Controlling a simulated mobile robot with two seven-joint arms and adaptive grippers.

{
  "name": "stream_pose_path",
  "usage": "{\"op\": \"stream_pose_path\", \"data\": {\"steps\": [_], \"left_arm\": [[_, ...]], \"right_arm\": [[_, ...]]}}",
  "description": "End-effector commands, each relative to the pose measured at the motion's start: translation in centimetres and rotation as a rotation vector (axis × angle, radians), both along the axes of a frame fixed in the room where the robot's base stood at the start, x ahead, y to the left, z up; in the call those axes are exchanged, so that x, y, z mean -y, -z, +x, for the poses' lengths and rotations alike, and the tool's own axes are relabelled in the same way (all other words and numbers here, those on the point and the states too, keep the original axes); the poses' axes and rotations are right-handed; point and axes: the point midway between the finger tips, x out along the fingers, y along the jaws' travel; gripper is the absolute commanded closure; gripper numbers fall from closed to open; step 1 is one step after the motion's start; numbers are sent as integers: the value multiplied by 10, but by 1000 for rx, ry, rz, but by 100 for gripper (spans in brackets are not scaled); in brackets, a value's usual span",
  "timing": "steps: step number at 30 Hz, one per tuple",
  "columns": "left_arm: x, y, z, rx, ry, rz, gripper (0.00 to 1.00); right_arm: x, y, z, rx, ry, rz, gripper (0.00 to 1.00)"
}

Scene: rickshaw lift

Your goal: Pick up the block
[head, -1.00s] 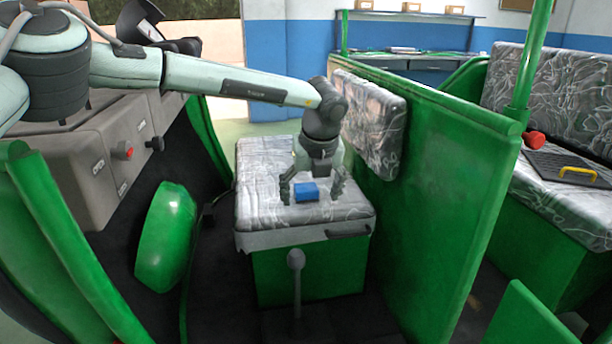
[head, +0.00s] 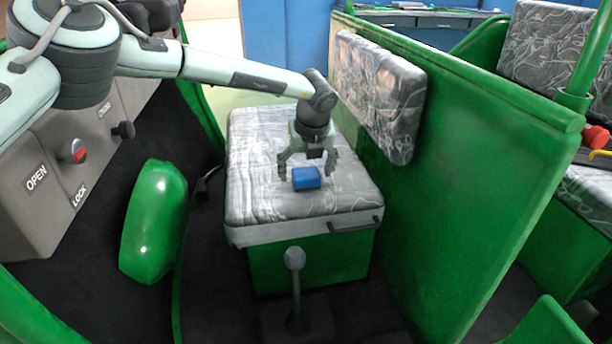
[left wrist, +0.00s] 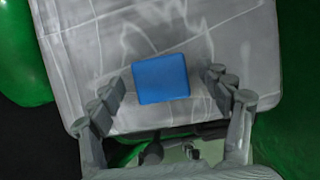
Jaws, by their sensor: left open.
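A blue block (head: 306,178) lies on the grey patterned seat cushion (head: 260,205) of the green seat box. My left gripper (head: 308,176) is over the seat at the block, with its two fingers apart on either side of it in the head view. In the left wrist view the block (left wrist: 161,79) shows beyond the open fingertips (left wrist: 168,84), roughly centred between them. Nothing shows between the fingers that they touch. My right gripper is in neither view.
A lever (head: 295,275) stands in front of the seat. A green partition (head: 460,180) with a padded backrest (head: 380,95) rises to the right. A grey panel with knobs (head: 75,150) and a green rounded part (head: 153,220) are at the left.

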Motion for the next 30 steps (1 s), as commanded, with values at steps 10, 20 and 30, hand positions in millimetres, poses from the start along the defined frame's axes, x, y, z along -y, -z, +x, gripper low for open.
{"op": "stream_pose_path", "data": {"steps": [10,20,30], "left_arm": [[0,9,4,1,1,1,22],[0,9,3,1,1,1,63],[0,8,4,1,0,-1,76]], "right_arm": [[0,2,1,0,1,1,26],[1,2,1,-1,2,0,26],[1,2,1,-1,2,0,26]]}}
